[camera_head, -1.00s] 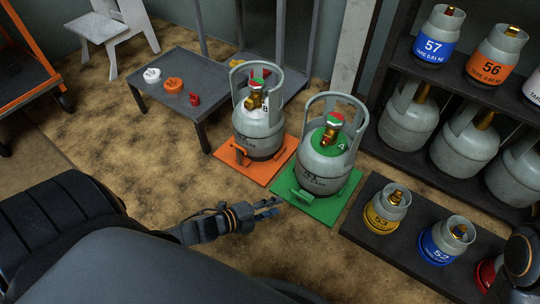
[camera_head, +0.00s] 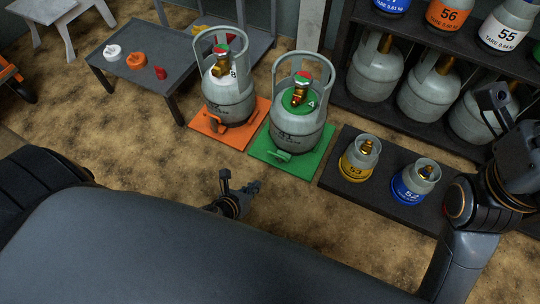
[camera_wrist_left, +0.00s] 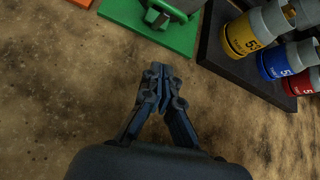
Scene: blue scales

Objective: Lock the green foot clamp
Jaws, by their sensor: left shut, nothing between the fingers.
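The green foot clamp (camera_head: 282,155) is a small green handle on the front of the green floor plate (camera_head: 312,160). A grey gas cylinder (camera_head: 297,122) with a green collar marked 4 stands on that plate. The clamp's exact position is hard to tell.
An orange plate (camera_head: 205,125) with a grey cylinder marked 8 stands left of the green one. A low dark platform (camera_head: 345,185) with small yellow and blue cylinders is to the right. A small table (camera_head: 118,80) stands at the back left. Floor before the plates is clear.

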